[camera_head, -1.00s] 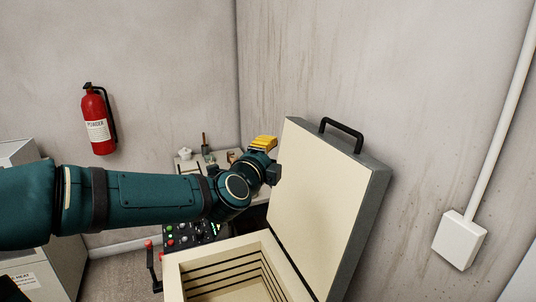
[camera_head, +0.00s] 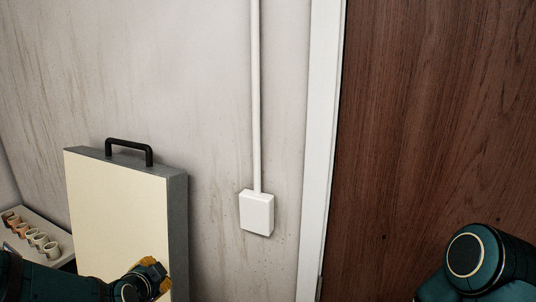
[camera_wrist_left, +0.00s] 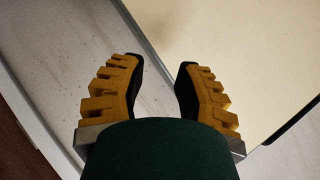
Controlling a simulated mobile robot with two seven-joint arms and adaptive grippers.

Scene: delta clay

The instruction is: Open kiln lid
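The kiln lid (camera_head: 115,215) stands raised and about upright at the left of the head view. Its cream inner face is toward me, its side is grey, and a black handle (camera_head: 128,146) sits on its top edge. The lid also fills the upper right of the left wrist view (camera_wrist_left: 235,50). My left gripper (camera_head: 155,276) is low in front of the cream face; in the left wrist view its yellow-backed fingers (camera_wrist_left: 158,62) are apart with nothing between them. Whether it touches the lid I cannot tell. My right arm shows at lower right, its gripper out of frame. The kiln body is out of view.
A shelf with several small pots (camera_head: 34,238) is at the far left. A white wall box (camera_head: 257,212) with a vertical conduit (camera_head: 256,95) is right of the lid. A brown wooden door (camera_head: 430,120) with a white frame is at the right.

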